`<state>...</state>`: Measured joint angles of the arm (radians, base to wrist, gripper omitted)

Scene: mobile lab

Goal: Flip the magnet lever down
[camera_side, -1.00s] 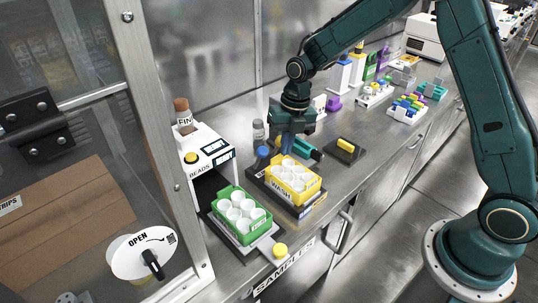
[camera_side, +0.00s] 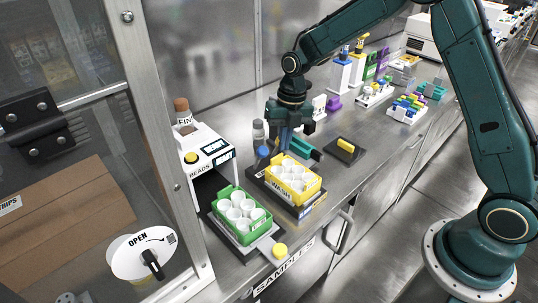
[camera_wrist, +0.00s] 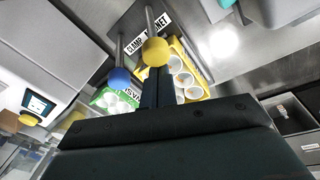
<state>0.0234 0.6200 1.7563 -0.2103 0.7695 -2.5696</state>
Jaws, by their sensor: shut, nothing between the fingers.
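In the wrist view a metal rod with a yellow ball knob (camera_wrist: 155,52) stands by a label whose visible letters end in "NET". Beside it to the left is a similar rod with a blue ball knob (camera_wrist: 119,76), by the letters "AMP". Both rods stick out from the dark base; their exact tilt is unclear. My gripper (camera_wrist: 155,76) is shut and empty, its fingertips just at the yellow knob; I cannot tell whether they touch. In the side view my gripper (camera_side: 284,149) is above the dark base, right of the blue knob (camera_side: 263,152), and seems to hide the yellow knob.
A yellow WASH rack (camera_side: 293,189) of white cups sits in front of the levers. A green rack (camera_side: 228,228) is lower left, beside the white BEADS device (camera_side: 203,148). A black pad with a yellow block (camera_side: 346,145) lies right.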

